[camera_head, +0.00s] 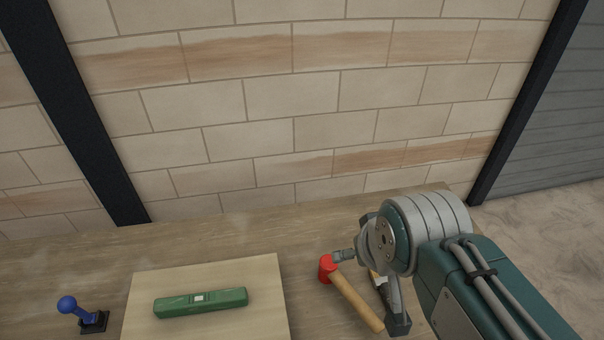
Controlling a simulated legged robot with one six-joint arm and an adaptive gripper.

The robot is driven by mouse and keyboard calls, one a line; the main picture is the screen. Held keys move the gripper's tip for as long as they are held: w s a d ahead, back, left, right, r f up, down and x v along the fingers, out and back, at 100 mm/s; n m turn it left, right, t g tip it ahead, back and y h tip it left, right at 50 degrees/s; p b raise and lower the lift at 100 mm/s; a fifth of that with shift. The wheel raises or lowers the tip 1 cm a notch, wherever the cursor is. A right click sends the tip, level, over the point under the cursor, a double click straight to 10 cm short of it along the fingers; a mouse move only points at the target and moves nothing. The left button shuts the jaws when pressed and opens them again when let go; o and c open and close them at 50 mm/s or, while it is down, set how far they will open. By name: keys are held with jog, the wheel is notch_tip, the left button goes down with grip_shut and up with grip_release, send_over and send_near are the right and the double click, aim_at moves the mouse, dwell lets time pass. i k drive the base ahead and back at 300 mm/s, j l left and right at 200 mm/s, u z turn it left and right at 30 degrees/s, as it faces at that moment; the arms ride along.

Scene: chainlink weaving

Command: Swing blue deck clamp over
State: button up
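The blue deck clamp (73,313) stands at the lower left of the table, beside the light board. It has a round blue knob on a tilted blue lever and a small black base. My gripper (394,305) is far to the right of it, at the right part of the table, partly hidden by my own wrist. Its fingers point down near the hammer, and I cannot make out their opening or whether anything is between them.
A light wooden board (258,285) lies on the wooden table (215,245), with a green spirit level (201,302) on it. A hammer (352,298) with a red head lies beside my gripper. A block wall (290,120) with black posts stands behind the table.

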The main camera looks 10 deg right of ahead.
aim_at(67, 304)
jog(key=j+u, duration=0.2)
jog(key=u, duration=0.2)
jog(key=k+j+u, duration=0.1)
jog(key=u, duration=0.25)
jog(key=j+u, duration=0.5)
jog(key=u, duration=0.25)
jog(key=i+j+z, duration=0.3)
jog(key=i+j, duration=0.05)
jog(key=i, duration=0.05)
